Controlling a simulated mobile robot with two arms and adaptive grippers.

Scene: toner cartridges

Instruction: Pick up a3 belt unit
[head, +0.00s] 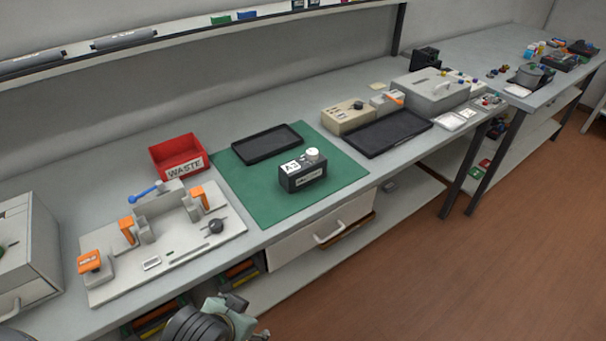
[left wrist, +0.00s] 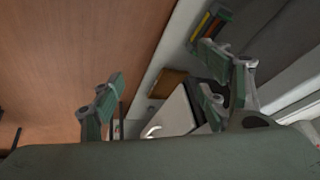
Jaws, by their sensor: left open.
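The a3 belt unit (head: 302,177) is a dark box with a white "A3" label and a pale round knob on top. It stands upright on the green mat (head: 262,204) in the head view. My left gripper (head: 248,316) is at the bottom of the head view, in front of the bench and well apart from the unit. In the left wrist view my left gripper (left wrist: 160,85) is open, with nothing between its fingers. The unit cannot be made out there. My right gripper is not in view.
An empty black tray (head: 267,144) lies on the mat behind the unit. A red WASTE bin (head: 178,155) and a fixture board (head: 190,250) with orange clamps stand to the left. A larger black tray (head: 390,132) is at right. A drawer (head: 322,233) is below the bench edge.

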